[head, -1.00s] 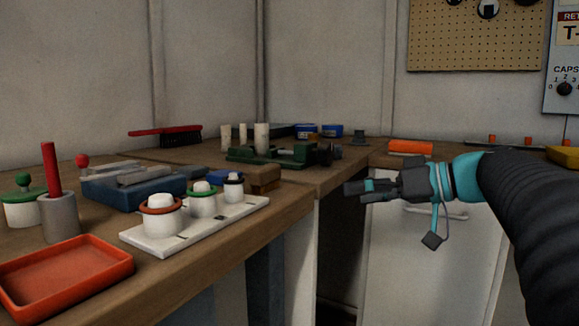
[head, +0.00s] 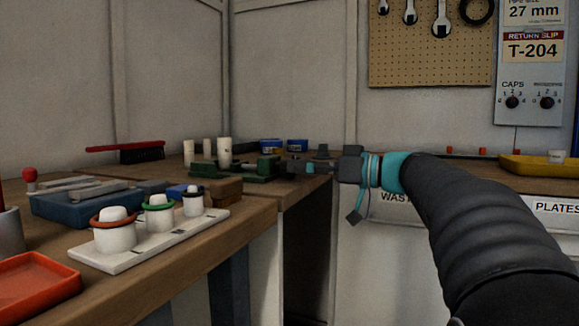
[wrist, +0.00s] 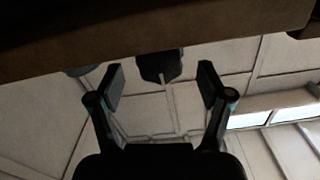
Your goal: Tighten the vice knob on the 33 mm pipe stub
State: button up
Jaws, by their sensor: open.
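The green vice (head: 235,168) stands on the back part of the wooden bench in the head view. Pale pipe stubs stand upright there; the nearest one (head: 224,151) is at the vice, and its size cannot be read. My gripper (head: 288,167) is level at the vice's right end, pointing left, where it covers the knob. In the wrist view my gripper (wrist: 161,84) is open, its two fingers apart. A dark blocky thing (wrist: 160,66), which looks like the vice knob, shows between and beyond the fingertips, with a gap on both sides.
Blue boxes (head: 297,146) stand behind the vice. A brown block (head: 222,190) and a white rack with ringed jars (head: 150,240) are on the nearer bench. The bench edge shows as a dark brown band (wrist: 220,25) in the wrist view. A yellow tray (head: 525,166) is at right.

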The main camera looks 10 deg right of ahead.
jog(key=shift+x, duration=1.7)
jog(key=c, duration=1.2)
